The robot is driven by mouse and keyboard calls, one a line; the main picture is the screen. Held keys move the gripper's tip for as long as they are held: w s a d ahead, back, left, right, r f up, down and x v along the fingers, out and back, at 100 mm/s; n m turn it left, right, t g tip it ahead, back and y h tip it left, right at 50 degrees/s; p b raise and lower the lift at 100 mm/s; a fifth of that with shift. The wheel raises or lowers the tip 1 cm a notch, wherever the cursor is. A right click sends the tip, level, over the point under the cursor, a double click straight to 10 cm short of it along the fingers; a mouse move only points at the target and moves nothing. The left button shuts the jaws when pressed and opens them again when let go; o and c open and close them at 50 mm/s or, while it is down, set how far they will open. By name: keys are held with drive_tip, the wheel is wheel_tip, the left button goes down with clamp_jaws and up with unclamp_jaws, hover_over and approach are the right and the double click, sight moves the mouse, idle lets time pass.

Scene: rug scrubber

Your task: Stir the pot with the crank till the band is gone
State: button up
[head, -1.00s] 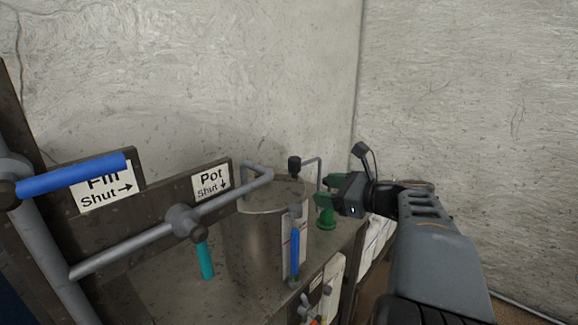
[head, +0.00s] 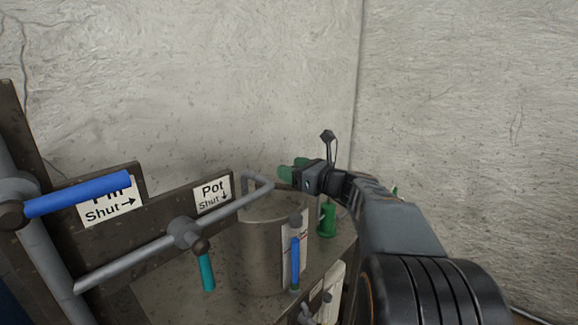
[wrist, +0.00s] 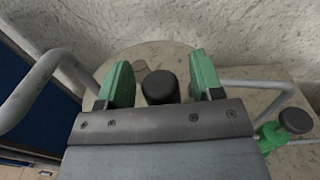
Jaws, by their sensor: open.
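The pot (head: 255,250) is a grey metal cylinder on the bench; its top shows from above in the wrist view (wrist: 150,52). A black knob (wrist: 160,87), seemingly the crank's grip, stands over the pot top between my fingers in the wrist view. My gripper (head: 292,172) is open above the pot in the head view. Its two green fingers (wrist: 160,80) are on either side of the knob, with gaps showing. I cannot tell how deep the knob sits between them. The rest of the crank is hidden. I cannot make out a band.
A grey pipe (head: 140,258) with a teal handle (head: 207,271) runs to the pot's left. A blue-handled lever (head: 78,193) is at far left. A blue upright handle (head: 295,262) stands before the pot. A green fitting (head: 327,219) is to its right. Walls close off behind.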

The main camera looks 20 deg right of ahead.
drive_tip(key=shift+w+a, duration=0.35)
drive_tip(key=shift+w, duration=0.3)
clamp_jaws()
